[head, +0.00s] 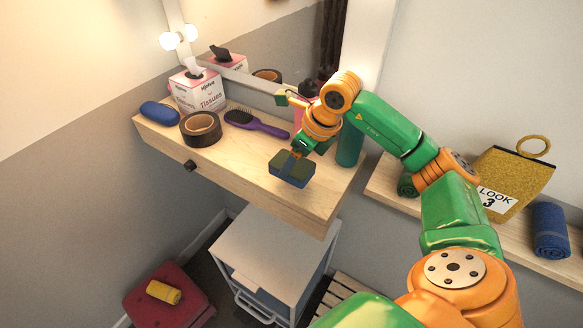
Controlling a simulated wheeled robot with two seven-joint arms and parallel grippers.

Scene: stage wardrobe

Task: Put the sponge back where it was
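The sponge (291,174), a block with a dark green top and blue sides, is at the front right part of the wooden shelf (230,168). My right gripper (293,156) comes down on it from above and appears shut on it, its fingers at the top of the block. I cannot tell whether the sponge's underside touches the shelf or hangs just above it. My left gripper is not in view.
A hairbrush (256,123), tape roll (200,129), tissue box (198,91) and blue case (159,113) stand to the left. A green bottle (349,146) is close behind my gripper. The shelf's front middle is clear.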

